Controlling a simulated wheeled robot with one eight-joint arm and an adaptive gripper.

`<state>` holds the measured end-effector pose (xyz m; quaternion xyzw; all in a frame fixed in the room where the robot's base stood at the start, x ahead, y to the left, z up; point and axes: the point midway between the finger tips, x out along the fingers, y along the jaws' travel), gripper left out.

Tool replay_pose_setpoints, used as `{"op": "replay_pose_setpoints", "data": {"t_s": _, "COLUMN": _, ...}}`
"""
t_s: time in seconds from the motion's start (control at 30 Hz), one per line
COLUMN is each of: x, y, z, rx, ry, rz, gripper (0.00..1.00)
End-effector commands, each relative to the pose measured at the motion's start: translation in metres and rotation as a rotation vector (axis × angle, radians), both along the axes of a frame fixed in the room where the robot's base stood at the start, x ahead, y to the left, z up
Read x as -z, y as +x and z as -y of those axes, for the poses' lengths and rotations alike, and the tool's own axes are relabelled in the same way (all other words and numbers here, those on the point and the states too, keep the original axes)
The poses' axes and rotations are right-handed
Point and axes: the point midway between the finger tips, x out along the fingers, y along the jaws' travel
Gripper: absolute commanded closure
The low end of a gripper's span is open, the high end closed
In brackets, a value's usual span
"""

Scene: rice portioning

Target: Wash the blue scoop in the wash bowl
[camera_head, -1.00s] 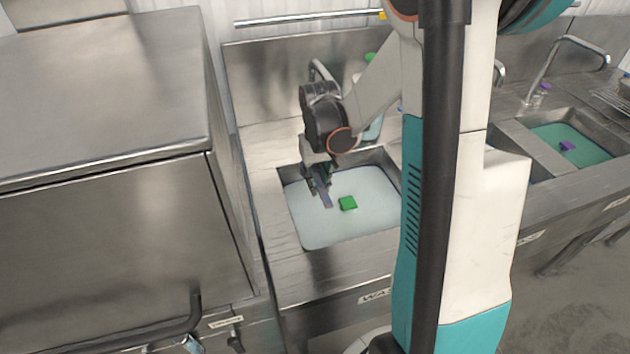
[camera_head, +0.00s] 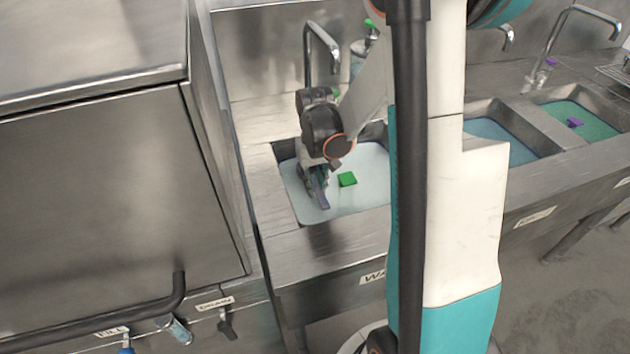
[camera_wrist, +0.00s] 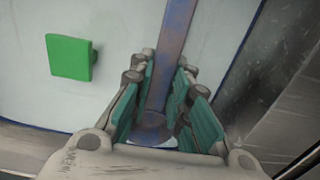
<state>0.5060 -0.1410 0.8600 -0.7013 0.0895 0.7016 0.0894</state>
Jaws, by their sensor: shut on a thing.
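My gripper (camera_head: 316,182) is over the left part of the wash bowl (camera_head: 372,165), a sink basin of pale soapy water that also fills much of the wrist view (camera_wrist: 110,20). It is shut on the blue scoop (camera_head: 323,199). In the wrist view a long blue-purple part of the scoop (camera_wrist: 172,50) with brownish patches runs between the teal finger pads (camera_wrist: 168,85) and out at the top edge. The scoop's far end is out of that view. I cannot tell how deep the scoop is in the water.
A green sponge-like block (camera_head: 347,179) is in the bowl right of the scoop, apart from it. A faucet (camera_head: 322,45) stands behind the bowl. A large steel appliance (camera_head: 100,200) borders the left. Two more basins lie right, one with a purple block (camera_head: 574,122).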

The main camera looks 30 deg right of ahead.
Motion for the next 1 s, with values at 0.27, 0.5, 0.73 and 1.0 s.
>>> {"op": "replay_pose_setpoints", "data": {"t_s": 0.27, "x": 0.034, "y": 0.000, "z": 0.000, "rx": 0.000, "ry": 0.000, "rz": 0.000, "gripper": 1.00}}
{"op": "replay_pose_setpoints", "data": {"t_s": 0.5, "x": 0.058, "y": 0.000, "z": 0.000, "rx": 0.000, "ry": 0.000, "rz": 0.000, "gripper": 1.00}}
{"op": "replay_pose_setpoints", "data": {"t_s": 0.73, "x": 0.081, "y": 0.000, "z": 0.000, "rx": 0.000, "ry": 0.000, "rz": 0.000, "gripper": 1.00}}
{"op": "replay_pose_setpoints", "data": {"t_s": 1.0, "x": 0.101, "y": 0.000, "z": 0.000, "rx": 0.000, "ry": 0.000, "rz": 0.000, "gripper": 1.00}}
